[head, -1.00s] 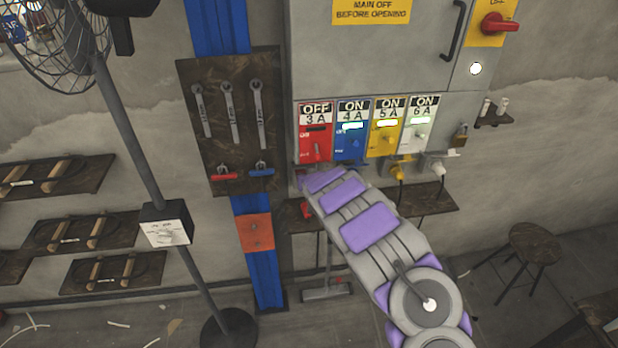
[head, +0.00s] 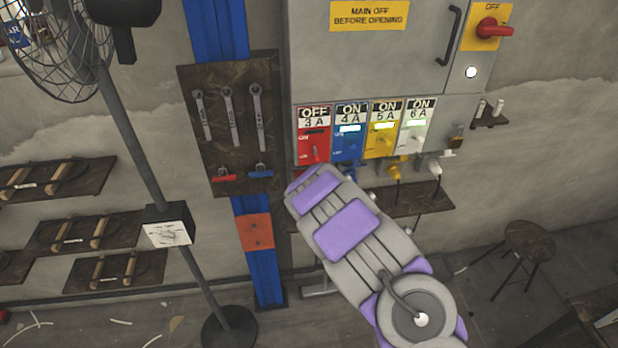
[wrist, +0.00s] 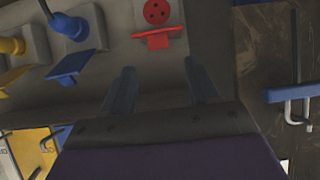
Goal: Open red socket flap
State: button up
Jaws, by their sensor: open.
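The red socket (wrist: 156,12) is at the top of the wrist view, its round face with dark holes uncovered. Its red flap (wrist: 158,40) stands out from the socket, hinged away from the face. My gripper (wrist: 162,88) is open and empty, its two fingers apart and pointing toward the socket, with the flap beyond the gap between them. I see no contact between fingers and flap. In the head view my arm hides the gripper and the red socket, below the red 3 A switch (head: 314,147), which is labelled OFF.
A blue plug (wrist: 68,24) with a blue flap (wrist: 68,66) and a yellow plug (wrist: 12,46) are on the left in the wrist view. The tool board (head: 187,135) with wrenches is left of the cabinet (head: 370,60). A shelf (head: 420,200) lies below the sockets.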

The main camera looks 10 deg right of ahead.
jog(key=v, duration=1)
jog(key=shift+s+p, duration=0.15)
jog(key=shift+p, duration=0.3)
